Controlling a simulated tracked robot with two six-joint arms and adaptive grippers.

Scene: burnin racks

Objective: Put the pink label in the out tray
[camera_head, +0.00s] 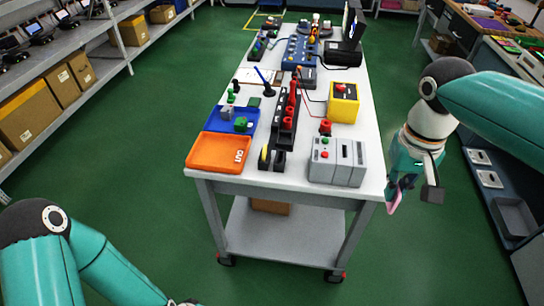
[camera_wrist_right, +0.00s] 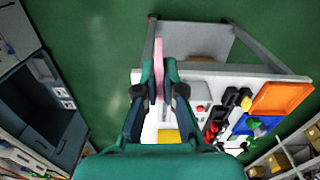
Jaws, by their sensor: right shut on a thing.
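The pink label (camera_wrist_right: 158,62) is a thin pink strip gripped between the fingers of my right gripper (camera_wrist_right: 158,75). In the head view the label (camera_head: 393,196) hangs from my right gripper (camera_head: 408,188), off the right side of the white table near its front corner. The orange out tray (camera_head: 219,153), with "OUT" on its front, sits at the table's front left corner and looks empty. It also shows in the right wrist view (camera_wrist_right: 282,98). My left arm is at the lower left; only a bit of its gripper (camera_head: 185,302) shows at the bottom edge.
A grey box with buttons (camera_head: 337,160) stands at the table's front right. A black rack with red parts (camera_head: 285,125) stands between it and the out tray. A blue tray (camera_head: 232,119) with small parts lies behind the out tray. A yellow box (camera_head: 343,104) is farther back.

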